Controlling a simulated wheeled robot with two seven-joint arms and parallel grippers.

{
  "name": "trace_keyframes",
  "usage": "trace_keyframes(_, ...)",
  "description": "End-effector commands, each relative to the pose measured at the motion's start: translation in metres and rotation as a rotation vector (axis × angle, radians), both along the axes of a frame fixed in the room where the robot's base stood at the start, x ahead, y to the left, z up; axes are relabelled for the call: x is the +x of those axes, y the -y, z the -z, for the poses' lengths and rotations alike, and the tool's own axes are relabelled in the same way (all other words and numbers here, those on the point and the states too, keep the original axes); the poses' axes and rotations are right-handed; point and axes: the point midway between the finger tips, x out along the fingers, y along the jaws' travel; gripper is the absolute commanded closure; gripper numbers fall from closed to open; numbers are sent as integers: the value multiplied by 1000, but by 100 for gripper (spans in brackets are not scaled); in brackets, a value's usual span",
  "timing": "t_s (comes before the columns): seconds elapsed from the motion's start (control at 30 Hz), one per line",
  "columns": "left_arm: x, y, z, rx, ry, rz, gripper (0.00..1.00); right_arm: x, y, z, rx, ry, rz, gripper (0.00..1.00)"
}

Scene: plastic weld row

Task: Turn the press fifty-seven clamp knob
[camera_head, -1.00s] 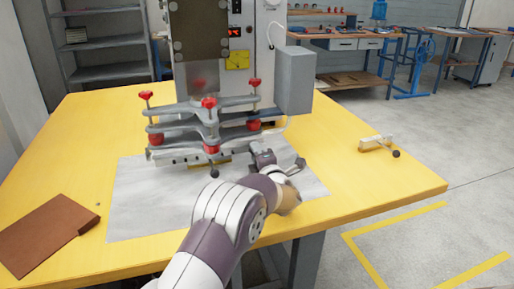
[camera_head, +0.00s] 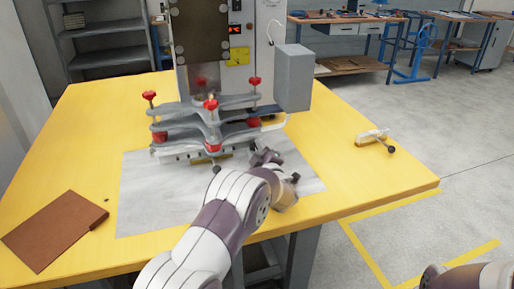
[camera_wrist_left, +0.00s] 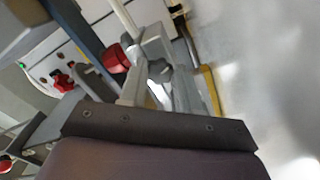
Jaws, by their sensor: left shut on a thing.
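The press (camera_head: 195,80) stands at the back of the yellow table, with grey clamp arms (camera_head: 205,125) and several red knobs. My left gripper (camera_head: 264,157) is low beside the right front of the press, over the grey sheet. In the left wrist view my left gripper (camera_wrist_left: 155,85) is shut on a dark grey clamp knob (camera_wrist_left: 160,70) between its fingertips. A red knob (camera_wrist_left: 117,60) sits just to its left. The held knob is hidden by the gripper in the head view. My right gripper is out of view.
A grey sheet (camera_head: 150,205) covers the table front under my left arm. A brown board (camera_head: 52,230) lies at the left, and a small clamp with a black ball (camera_head: 373,137) lies at the right. A grey box (camera_head: 293,78) hangs beside the press.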

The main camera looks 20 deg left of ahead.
Motion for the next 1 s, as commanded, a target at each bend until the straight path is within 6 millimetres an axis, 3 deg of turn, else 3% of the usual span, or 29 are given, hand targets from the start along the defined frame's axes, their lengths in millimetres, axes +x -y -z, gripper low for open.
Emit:
trace_keyframes(0.57,0,0,1,26,-20,1,98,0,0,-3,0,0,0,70)
trace_keyframes(0.6,0,0,1,26,-20,1,61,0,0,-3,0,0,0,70)
trace_keyframes(0.67,0,0,1,26,-20,1,43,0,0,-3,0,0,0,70)
trace_keyframes(1.0,-3,3,0,25,-18,2,43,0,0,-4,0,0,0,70)
